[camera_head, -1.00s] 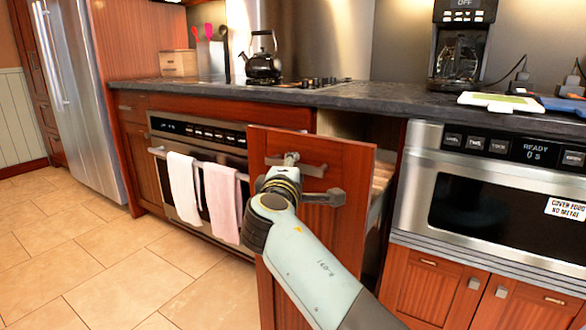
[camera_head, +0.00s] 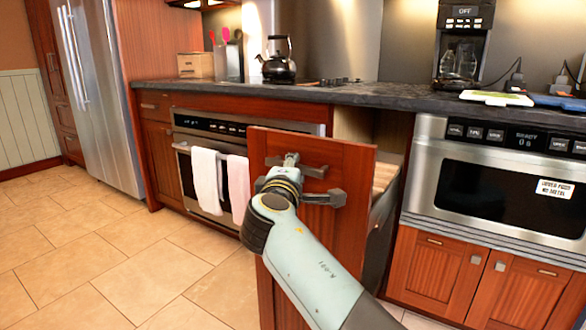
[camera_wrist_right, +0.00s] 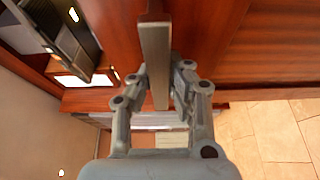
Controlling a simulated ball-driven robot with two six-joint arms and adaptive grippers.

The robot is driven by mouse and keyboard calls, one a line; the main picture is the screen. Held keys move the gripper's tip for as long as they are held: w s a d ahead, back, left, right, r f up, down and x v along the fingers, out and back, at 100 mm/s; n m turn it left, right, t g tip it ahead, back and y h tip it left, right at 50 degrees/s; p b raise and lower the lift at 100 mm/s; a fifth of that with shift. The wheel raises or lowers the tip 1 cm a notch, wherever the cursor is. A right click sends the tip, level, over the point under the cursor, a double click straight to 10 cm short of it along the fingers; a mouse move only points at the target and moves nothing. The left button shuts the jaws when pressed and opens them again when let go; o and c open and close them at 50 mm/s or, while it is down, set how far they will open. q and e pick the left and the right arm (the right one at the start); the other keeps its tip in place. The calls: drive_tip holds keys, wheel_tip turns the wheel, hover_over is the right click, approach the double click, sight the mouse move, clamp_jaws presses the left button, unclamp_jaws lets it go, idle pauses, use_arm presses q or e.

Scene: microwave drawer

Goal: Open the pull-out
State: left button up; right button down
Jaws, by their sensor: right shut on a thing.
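The pull-out (camera_head: 350,215) is a tall cabinet unit with a red-brown wooden front. It stands partly out from under the counter, and its side and part of its interior show to the right of the front. My right gripper (camera_head: 312,180) is at the upper part of the front, shut on its metal bar handle (camera_head: 272,161). In the right wrist view the handle (camera_wrist_right: 156,65) runs between the two fingers of the gripper (camera_wrist_right: 168,85). My left gripper is not in view.
An oven with towels (camera_head: 205,178) is left of the pull-out. A microwave (camera_head: 490,190) is built in on the right. The dark counter (camera_head: 385,97) runs above, with a kettle (camera_head: 277,62) and coffee maker. The tiled floor (camera_head: 150,260) at left is clear.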

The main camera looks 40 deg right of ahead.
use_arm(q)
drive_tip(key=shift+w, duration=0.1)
use_arm(e)
drive_tip(key=shift+a, duration=0.1)
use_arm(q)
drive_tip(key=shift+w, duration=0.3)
